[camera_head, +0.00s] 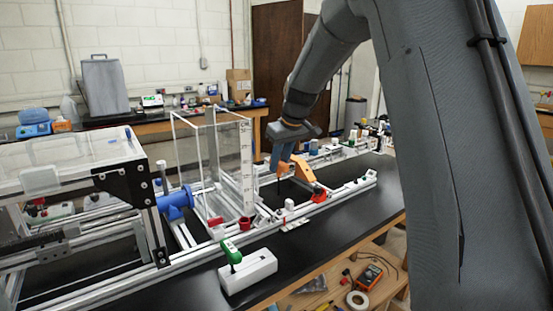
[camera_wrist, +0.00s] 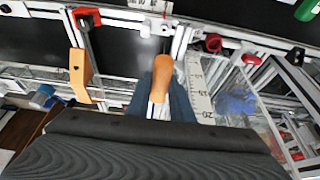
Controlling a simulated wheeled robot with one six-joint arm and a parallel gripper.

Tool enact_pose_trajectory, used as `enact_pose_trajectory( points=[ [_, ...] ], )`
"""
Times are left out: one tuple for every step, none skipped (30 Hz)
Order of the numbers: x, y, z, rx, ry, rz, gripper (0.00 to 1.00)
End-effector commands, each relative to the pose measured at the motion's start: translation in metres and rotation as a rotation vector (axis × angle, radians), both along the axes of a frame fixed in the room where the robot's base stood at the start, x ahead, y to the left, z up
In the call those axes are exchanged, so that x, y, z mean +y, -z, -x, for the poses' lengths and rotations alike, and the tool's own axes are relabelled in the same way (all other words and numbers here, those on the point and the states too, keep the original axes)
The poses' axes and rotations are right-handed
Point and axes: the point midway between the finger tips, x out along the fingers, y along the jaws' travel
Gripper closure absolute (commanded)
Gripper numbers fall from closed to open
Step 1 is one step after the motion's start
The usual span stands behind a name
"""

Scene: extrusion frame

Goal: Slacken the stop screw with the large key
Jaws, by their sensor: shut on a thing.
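My gripper (camera_head: 282,158) has blue fingers and is over the frame rails, to the right of the clear box. It is shut on an orange-handled key; the handle (camera_wrist: 161,76) shows between the fingers in the wrist view. In the head view a thin dark shaft points down below the fingers. A second key with a green handle (camera_head: 231,251) stands upright in a white block (camera_head: 248,277) on the near bench edge; its green handle also shows in the wrist view (camera_wrist: 307,10). I cannot make out the stop screw; whether the key tip touches anything is unclear.
An orange angled bracket (camera_head: 304,174) with a red base (camera_head: 320,194) stands close right of the gripper. The clear upright box (camera_head: 225,165) with a ruler scale is close left. A blue flanged part (camera_head: 175,203) is farther left.

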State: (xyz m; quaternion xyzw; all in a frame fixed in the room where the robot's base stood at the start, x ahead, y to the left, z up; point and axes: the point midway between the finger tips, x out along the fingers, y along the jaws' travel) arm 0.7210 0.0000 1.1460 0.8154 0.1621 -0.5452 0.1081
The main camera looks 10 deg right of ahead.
Motion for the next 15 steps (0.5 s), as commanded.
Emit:
enact_pose_trajectory(
  points=[
    [-0.0008,-0.0004,0.0000,-0.001,0.001,0.000,1.00],
    [-0.0012,-0.0004,-0.0001,-0.001,0.002,0.000,1.00],
    [-0.0016,-0.0004,-0.0001,-0.001,0.002,0.000,1.00],
    [-0.0018,-0.0004,-0.0001,-0.001,0.002,0.000,1.00],
    [-0.0019,-0.0004,0.0000,-0.001,0.003,-0.001,1.00],
    [-0.0019,-0.0004,0.0000,-0.001,0.003,-0.001,1.00],
    [-0.0020,-0.0004,-0.0001,-0.001,0.003,-0.001,1.00],
    [-0.0020,-0.0004,0.0001,-0.001,0.003,-0.001,1.00],
    [-0.0019,-0.0006,0.0005,-0.001,0.002,0.000,1.00],
    [-0.0020,-0.0008,0.0009,-0.001,0.002,0.000,1.00],
    [-0.0020,-0.0011,0.0015,-0.001,0.002,0.000,1.00],
    [-0.0018,0.0003,0.0015,-0.001,0.002,0.000,1.00],
    [-0.0016,0.0020,0.0014,-0.001,0.002,0.000,1.00],
    [-0.0015,0.0035,0.0013,-0.001,0.001,0.000,1.00],
    [-0.0012,0.0059,0.0012,-0.001,0.001,-0.001,1.00]
  ],
)
